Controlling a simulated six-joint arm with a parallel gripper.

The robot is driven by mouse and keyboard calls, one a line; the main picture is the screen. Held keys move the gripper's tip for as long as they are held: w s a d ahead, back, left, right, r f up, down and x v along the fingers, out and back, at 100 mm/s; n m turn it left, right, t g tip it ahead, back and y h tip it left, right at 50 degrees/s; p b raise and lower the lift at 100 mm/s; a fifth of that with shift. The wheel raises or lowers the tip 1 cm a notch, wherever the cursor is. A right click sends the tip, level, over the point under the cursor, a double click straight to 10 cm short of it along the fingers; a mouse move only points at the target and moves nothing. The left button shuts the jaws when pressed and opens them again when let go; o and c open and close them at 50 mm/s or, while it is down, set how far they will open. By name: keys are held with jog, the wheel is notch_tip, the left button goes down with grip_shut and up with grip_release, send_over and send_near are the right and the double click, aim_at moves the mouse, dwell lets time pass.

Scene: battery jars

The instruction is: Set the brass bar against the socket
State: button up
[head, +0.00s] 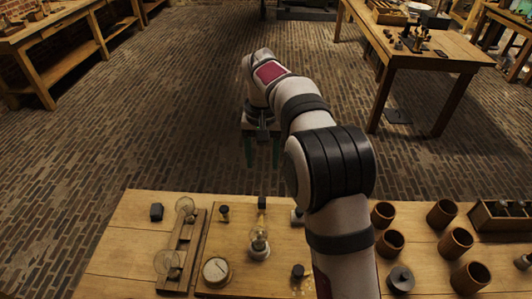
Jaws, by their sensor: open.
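My gripper (262,160) points down with its two dark green fingers apart and nothing between them. It is raised beyond the far edge of the table, with the floor showing behind it. A round pale socket (259,252) with an upright clear glass bulb (260,228) in it stands on a board at the middle of the table. In the picture it lies below my gripper, well apart from it. I cannot make out a brass bar; my arm covers part of the table to the right of the socket.
On the wooden table (120,235), a round dial gauge (216,270) and a wooden rack (180,255) with glass discs lie left of the socket. Several brown jars (390,243) and a compartmented box (497,215) stand at right. Small dark knobs (224,213) stand near the socket.

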aim_at(262, 200)
jog(key=f, duration=1.6)
jog(key=shift+w+a+f, duration=0.1)
jog(key=shift+w+a, duration=0.05)
jog(key=shift+w, duration=0.1)
grip_shut()
dwell(0.4)
